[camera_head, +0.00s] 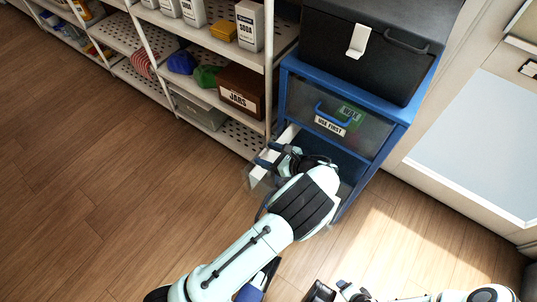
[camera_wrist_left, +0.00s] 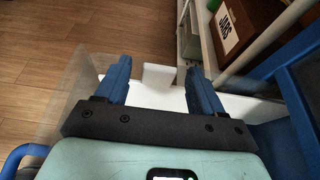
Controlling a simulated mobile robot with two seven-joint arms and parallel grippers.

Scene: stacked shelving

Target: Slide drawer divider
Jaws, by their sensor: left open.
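The lower drawer (camera_head: 262,176) of the blue cabinet (camera_head: 400,116) is pulled out, with a clear front and a white inside. In the left wrist view its white interior (camera_wrist_left: 150,96) runs across behind my fingers, and its clear front (camera_wrist_left: 68,92) is on the left. A small upright white panel, seemingly the divider (camera_wrist_left: 158,76), shows between and beyond my fingertips. My left gripper (camera_head: 267,154) is open over the drawer; its two blue fingers (camera_wrist_left: 157,72) stand apart with nothing clearly gripped. I cannot tell whether they touch the panel. My right gripper (camera_head: 335,291) is low at the bottom edge, partly cut off.
A shut drawer (camera_head: 308,103) with a blue handle is directly above. A black case (camera_head: 365,50) stands on the cabinet. White shelving with a brown JARS box (camera_head: 241,92) and a SODA carton (camera_head: 249,27) is close on the left.

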